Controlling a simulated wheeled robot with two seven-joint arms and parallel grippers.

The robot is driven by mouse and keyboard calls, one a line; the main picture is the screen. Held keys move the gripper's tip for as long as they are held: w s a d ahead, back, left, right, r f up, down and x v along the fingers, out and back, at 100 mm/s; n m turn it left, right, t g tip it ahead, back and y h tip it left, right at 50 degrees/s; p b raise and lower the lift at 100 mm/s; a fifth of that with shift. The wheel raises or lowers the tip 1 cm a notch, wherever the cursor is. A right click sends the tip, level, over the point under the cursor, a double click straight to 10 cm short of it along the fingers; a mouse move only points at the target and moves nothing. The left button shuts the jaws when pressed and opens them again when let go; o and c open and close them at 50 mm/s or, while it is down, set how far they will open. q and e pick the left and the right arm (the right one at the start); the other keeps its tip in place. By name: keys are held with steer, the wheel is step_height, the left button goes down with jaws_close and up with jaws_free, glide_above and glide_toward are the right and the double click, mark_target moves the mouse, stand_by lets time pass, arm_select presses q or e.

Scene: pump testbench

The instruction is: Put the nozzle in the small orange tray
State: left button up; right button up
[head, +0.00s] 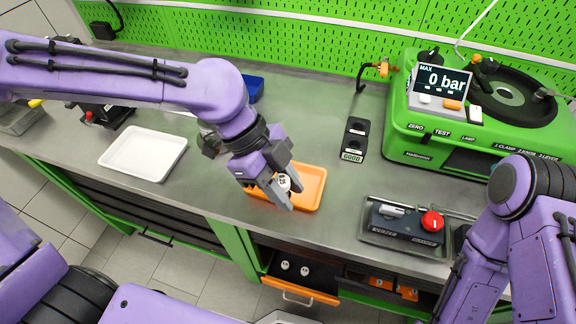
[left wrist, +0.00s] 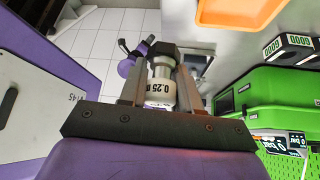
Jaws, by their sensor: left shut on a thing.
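The nozzle (left wrist: 161,92) is a white cylinder with a dark top and a "0.25" mark. My left gripper (left wrist: 161,80) is shut on it, one finger on each side, in the left wrist view. In the head view the left gripper (head: 283,190) points down over the small orange tray (head: 312,186), with the white nozzle (head: 284,182) between its fingers. The gripper hides part of the tray, and the gap between nozzle and tray is hard to judge. The tray's edge also shows at the top of the left wrist view (left wrist: 240,14). My right gripper is outside both views.
A white tray (head: 143,153) lies left on the grey bench. A black two-slot block (head: 355,138) stands right of the orange tray. A grey tray with a red-button device (head: 408,222) and the green testbench (head: 430,120) are further right. An open drawer (head: 300,275) is below.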

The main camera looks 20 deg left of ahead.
arm_select(q)
steer(key=w+a+f+p, duration=0.1)
steer(key=w+a+f, duration=0.1)
steer(key=w+f, duration=0.1)
steer(key=w+a+f+p, duration=0.1)
steer(key=w+a+f, duration=0.1)
steer(key=w+f, duration=0.1)
steer(key=w+a+f+p, duration=0.1)
steer(key=w+f, duration=0.1)
steer(key=w, duration=0.2)
steer(key=shift+a+f, duration=0.4)
step_height(320, 180, down, 3)
steer(key=shift+s+a+p, duration=0.15)
steer(key=shift+p, duration=0.65)
steer(key=shift+w+f, duration=0.2)
steer(key=shift+f, duration=0.1)
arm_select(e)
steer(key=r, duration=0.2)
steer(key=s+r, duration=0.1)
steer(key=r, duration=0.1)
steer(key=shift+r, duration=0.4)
arm_select(q)
steer(key=shift+f, duration=0.15)
steer(key=o, duration=1.1)
steer(key=shift+s, duration=0.1)
